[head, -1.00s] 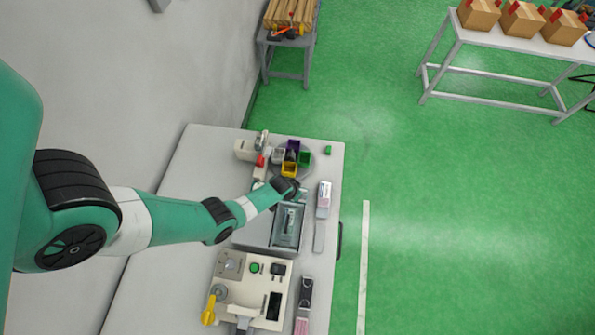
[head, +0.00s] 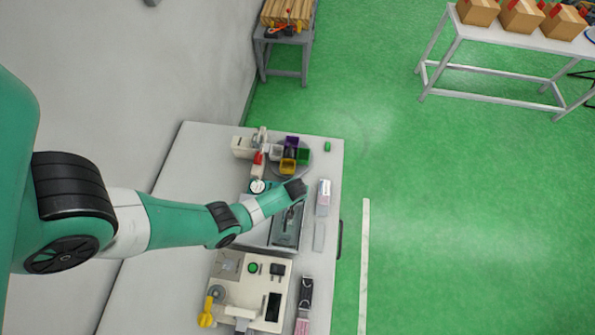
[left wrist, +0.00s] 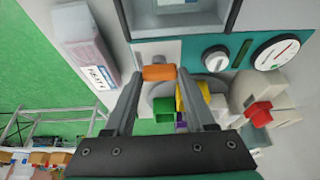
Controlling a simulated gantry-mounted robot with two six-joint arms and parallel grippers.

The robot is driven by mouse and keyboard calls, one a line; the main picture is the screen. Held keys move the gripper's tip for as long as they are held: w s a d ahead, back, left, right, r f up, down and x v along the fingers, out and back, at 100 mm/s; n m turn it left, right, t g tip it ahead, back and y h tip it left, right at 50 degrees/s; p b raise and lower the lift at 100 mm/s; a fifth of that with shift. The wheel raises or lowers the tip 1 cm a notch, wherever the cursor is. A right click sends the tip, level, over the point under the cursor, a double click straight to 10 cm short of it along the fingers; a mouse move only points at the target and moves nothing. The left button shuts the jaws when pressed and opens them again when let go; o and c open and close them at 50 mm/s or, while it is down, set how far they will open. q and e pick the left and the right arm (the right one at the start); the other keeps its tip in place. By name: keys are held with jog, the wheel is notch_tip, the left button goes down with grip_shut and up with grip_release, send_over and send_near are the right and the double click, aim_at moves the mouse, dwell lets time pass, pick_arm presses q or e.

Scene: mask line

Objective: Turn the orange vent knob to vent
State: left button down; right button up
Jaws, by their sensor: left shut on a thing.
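The orange vent knob (left wrist: 159,73) sits on the machine's panel, below the grey chamber in the left wrist view. My left gripper (left wrist: 161,75) has one fingertip at each end of it and is shut on it. In the head view my left wrist (head: 294,189) is over the upper end of the grey machine (head: 286,226) and hides the knob. A white dial knob (left wrist: 215,58) and a round gauge (left wrist: 277,51) are on the teal panel to the right. No vent marking can be read. My right gripper is not in view.
Coloured bins (head: 288,166) on a round tray stand just beyond the machine. A pink-and-white box (head: 323,197) is close to my wrist on the right. A beige control box (head: 247,285) with a yellow lever is nearer. The bench's left side is clear.

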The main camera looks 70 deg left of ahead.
pick_arm(q)
jog(key=shift+c, duration=1.2)
grip_release()
